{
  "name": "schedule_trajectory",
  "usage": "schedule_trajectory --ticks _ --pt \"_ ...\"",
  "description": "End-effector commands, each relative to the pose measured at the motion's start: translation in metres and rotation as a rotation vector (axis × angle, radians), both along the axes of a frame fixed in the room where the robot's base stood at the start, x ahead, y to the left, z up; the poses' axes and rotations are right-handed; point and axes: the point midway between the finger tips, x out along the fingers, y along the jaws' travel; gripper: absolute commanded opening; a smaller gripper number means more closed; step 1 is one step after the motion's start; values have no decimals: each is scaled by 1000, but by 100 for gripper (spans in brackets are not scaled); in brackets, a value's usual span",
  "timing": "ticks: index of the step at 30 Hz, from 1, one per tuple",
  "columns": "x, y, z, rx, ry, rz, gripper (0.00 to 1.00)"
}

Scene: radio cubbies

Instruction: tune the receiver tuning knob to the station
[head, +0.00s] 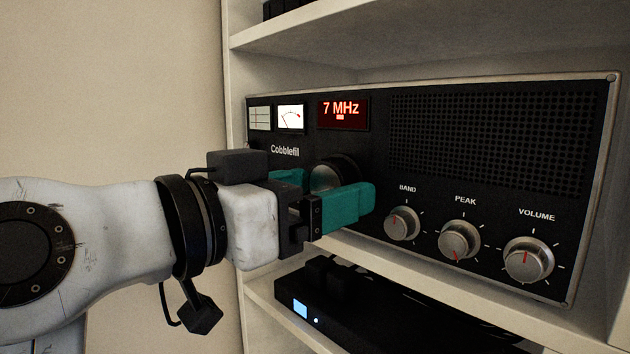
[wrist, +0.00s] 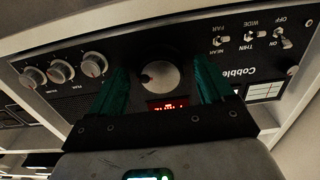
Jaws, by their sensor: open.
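The black receiver (head: 440,185) stands on a white shelf, with its red display (head: 342,113) reading 7 MHz. Its large round tuning knob (head: 326,177) sits below the display, partly hidden by my gripper in the head view. My gripper (head: 328,200) has teal fingers and is in front of the knob. In the wrist view, the silver knob face (wrist: 159,77) with a dark dimple shows between the spread fingers (wrist: 166,84), one on each side. The gripper is open. I cannot tell whether a finger touches the knob.
The BAND (head: 402,222), PEAK (head: 458,239) and VOLUME (head: 528,259) knobs are to the right of my gripper. A black device (head: 380,315) lies on the shelf below. Toggle switches (wrist: 250,37) show in the wrist view. A white shelf (head: 400,25) is above.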

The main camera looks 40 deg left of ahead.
Motion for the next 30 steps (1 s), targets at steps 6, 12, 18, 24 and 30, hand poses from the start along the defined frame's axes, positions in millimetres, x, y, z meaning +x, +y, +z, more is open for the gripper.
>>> schedule_trajectory --ticks 6,12,18,24,30 --pt "1 0 0 0 0 0 81" --pt "1 0 0 0 0 0 66" --pt "1 0 0 0 0 1 47" --pt "1 0 0 0 0 1 28" --pt "1 0 -2 24 -3 1 25"
